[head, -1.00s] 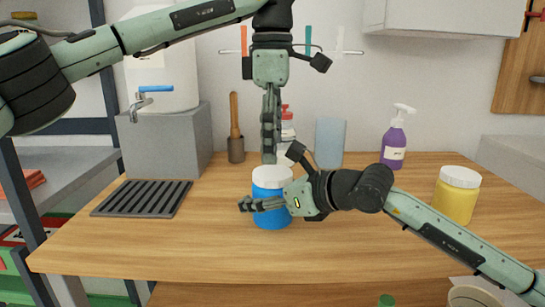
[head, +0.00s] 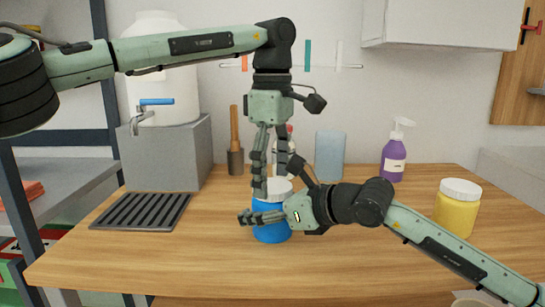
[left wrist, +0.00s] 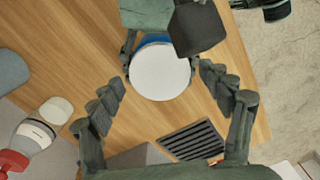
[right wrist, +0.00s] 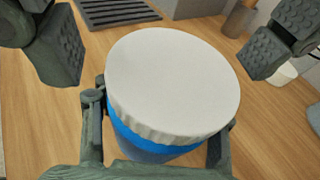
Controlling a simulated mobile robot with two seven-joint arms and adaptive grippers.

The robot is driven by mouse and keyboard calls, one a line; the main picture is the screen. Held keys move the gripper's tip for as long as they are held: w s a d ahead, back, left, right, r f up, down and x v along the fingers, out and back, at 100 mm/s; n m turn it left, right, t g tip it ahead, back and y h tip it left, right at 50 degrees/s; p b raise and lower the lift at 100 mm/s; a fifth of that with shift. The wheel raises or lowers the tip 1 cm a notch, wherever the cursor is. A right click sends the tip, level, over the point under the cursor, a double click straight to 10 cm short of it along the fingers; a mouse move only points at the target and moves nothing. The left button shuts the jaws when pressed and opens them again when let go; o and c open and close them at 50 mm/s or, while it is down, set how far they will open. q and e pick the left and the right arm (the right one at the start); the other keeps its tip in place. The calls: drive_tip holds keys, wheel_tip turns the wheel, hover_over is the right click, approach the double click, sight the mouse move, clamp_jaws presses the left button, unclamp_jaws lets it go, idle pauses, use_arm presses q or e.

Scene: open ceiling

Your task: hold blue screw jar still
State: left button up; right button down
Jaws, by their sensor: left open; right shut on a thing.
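The blue screw jar (head: 271,234) with a white lid stands upright on the wooden table in the head view. My right gripper (head: 262,216) is shut around the jar's blue body from the right side. In the right wrist view the white lid (right wrist: 172,82) fills the middle, with blue showing below it. My left gripper (head: 270,190) points straight down over the jar, open, its fingers at about lid height. In the left wrist view the lid (left wrist: 160,72) lies between the spread left fingers, apart from both. My right gripper hides part of the jar's middle in the head view.
A dark drain grate (head: 140,211) lies at the left, before a grey block (head: 172,152) bearing a water dispenser. The front of the table is clear.

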use_arm(q)
drive_tip(key=shift+f, duration=0.3)
drive_tip(key=c, duration=1.2)
drive_tip(key=n, duration=0.3)
drive_tip(key=o, duration=1.3)
drive_tip(key=shift+c, duration=0.2)
